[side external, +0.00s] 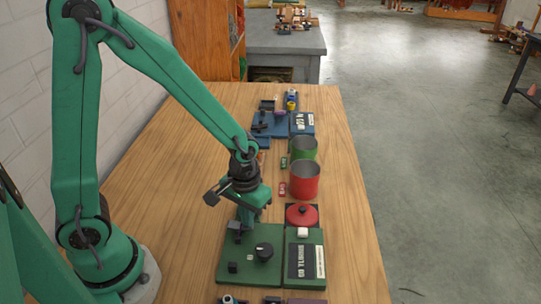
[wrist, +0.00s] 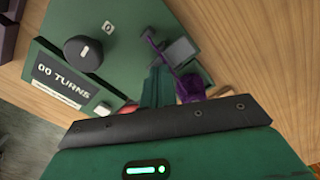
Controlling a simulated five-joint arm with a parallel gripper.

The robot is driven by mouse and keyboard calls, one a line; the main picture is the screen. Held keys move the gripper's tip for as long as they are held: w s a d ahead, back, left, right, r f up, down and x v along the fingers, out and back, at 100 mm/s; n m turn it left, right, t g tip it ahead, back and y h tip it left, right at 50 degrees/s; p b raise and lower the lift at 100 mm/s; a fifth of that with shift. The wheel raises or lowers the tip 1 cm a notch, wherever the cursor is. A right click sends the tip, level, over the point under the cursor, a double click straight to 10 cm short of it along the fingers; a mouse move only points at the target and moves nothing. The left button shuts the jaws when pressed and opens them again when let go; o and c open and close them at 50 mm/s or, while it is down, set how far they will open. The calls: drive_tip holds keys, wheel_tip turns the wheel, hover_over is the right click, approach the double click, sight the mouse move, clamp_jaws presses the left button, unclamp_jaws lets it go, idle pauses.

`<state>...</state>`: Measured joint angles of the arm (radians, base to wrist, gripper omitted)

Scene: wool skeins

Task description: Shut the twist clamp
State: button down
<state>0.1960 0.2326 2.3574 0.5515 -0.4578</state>
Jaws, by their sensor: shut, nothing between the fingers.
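The twist station is a green board (side external: 225,262) with a black knob (side external: 263,252) and a counter panel (side external: 305,261); in the wrist view the panel (wrist: 62,72) reads "00 TURNS". A small grey block (wrist: 181,50) with a purple piece (wrist: 163,58) beside it stands on the board by my fingers. It looks like the clamp, but I cannot tell its jaw position. My gripper (side external: 247,215) points down over the board's back part, its fingers (wrist: 157,88) shut and empty, close beside the purple piece. Whether they touch it is unclear.
A red-lidded pot (side external: 301,215), a red can (side external: 304,180) and a green can (side external: 303,147) stand behind the panel. A blue board (side external: 266,125) with fittings lies farther back. The wooden table (side external: 180,215) is clear to the left.

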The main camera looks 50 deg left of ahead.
drive_tip(key=shift+f, duration=0.15)
drive_tip(key=shift+r, duration=3.45)
drive_tip(key=shift+r, duration=0.1)
wheel_tip(320, 180, up, 8)
drive_tip(key=m+t, duration=0.1)
drive_tip(key=t, duration=0.2)
hover_over(231, 223)
drive_tip(key=s+a+r+m+t, duration=0.2)
drive_tip(key=s+a+r, duration=0.1)
drive_tip(key=s+r, duration=0.2)
drive_tip(key=shift+s+r+t, duration=0.15)
drive_tip(key=shift+r+t, duration=0.15)
drive_tip(key=shift+r, duration=0.3)
